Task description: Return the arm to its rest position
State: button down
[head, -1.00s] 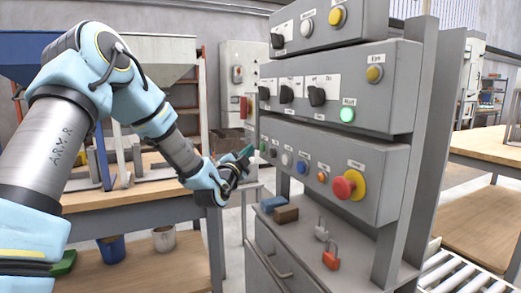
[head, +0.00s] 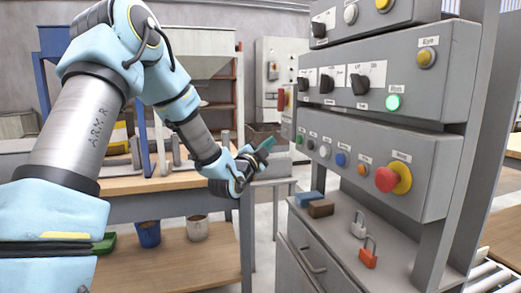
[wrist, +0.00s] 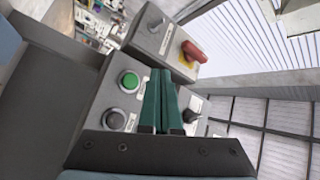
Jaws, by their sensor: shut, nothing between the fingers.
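My gripper (head: 264,148) is in the middle of the head view, just left of the grey control panel (head: 420,165). Its dark green fingers point up and right. In the wrist view the two green fingers (wrist: 161,100) lie close together, shut with nothing between them. They appear in front of the panel face, beside a green button (wrist: 129,80). I cannot tell the exact gap to the panel. My arm reaches in from the left, bent at the elbow high up.
Blue and brown blocks, a silver padlock (head: 358,225) and a red padlock (head: 368,255) sit on the ledge below. A wooden bench (head: 130,186) stands behind my arm, with buckets (head: 148,234) underneath.

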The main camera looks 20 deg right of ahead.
jog(key=a+f+n+g+y+p, duration=0.2)
jog(key=a+f+n+y+p, duration=0.25)
jog(key=a, duration=0.75)
jog(key=a+f+n+g+y+p, duration=0.1)
jog(key=a+n+g+y+p, duration=0.15)
jog(key=a+n+y, duration=0.7)
jog(key=s+a+n+g+y+p, duration=0.2)
jog(key=s+a+n+g+p, duration=0.2)
jog(key=s+a, duration=1.4)
jog(key=a+n+g, duration=0.2)
jog(key=n, duration=0.1)
jog(key=shift+s+r+p, duration=0.3)
jog(key=shift+s+r, duration=0.1)
